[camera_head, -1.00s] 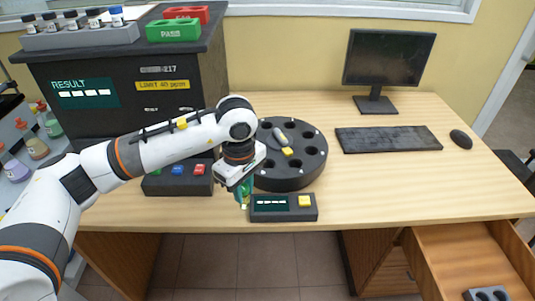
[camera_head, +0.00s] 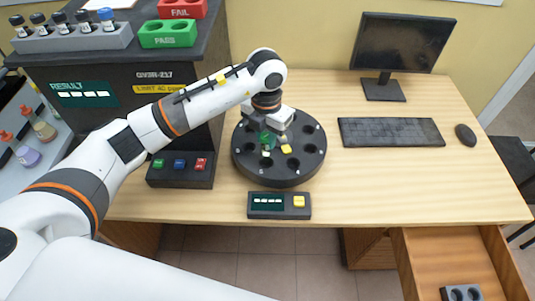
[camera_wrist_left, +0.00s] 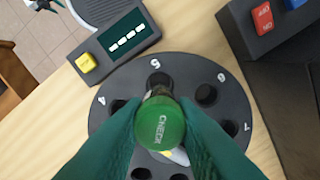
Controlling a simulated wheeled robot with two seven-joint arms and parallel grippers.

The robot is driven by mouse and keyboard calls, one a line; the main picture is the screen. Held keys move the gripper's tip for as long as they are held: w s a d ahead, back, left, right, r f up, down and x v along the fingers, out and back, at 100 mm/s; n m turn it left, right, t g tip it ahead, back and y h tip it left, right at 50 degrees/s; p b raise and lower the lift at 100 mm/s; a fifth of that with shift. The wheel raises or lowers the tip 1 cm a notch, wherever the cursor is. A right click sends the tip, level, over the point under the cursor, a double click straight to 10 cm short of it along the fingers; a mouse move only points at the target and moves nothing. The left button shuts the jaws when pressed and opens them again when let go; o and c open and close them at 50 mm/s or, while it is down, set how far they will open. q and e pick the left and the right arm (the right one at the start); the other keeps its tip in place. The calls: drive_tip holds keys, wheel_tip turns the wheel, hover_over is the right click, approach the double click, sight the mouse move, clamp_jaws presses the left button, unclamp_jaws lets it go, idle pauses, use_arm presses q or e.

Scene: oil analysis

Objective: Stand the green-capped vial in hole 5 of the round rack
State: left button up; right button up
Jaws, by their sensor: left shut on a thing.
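The green-capped vial (camera_wrist_left: 160,122) is held between the green fingers of my left gripper (camera_head: 267,150); in the left wrist view its cap faces the camera and its body is mostly hidden below the cap. The dark round rack (camera_head: 280,181) is below, and it fills the middle of the left wrist view (camera_wrist_left: 235,120). Hole 5 (camera_wrist_left: 158,79), beside the white numeral 5, shows just beyond the cap. The vial is over the rack near hole 5; I cannot tell whether its lower end is in the hole. My right gripper is not in view.
A small display box with a yellow button (camera_head: 279,205) stands in front of the rack. A button panel (camera_head: 180,170) is left of it. The dark analyser (camera_head: 125,110) stands behind. A keyboard (camera_head: 390,132) is at right. The table's front right is clear.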

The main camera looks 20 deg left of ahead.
sight(266, 155)
use_arm(q)
wheel_tip(266, 155, down, 7)
drive_tip(key=shift+f+p, duration=0.1)
drive_tip(key=shift+p, duration=0.4)
drive_tip(key=shift+f, duration=0.1)
drive_tip(key=shift+f, duration=0.15)
drive_tip(key=o, duration=1)
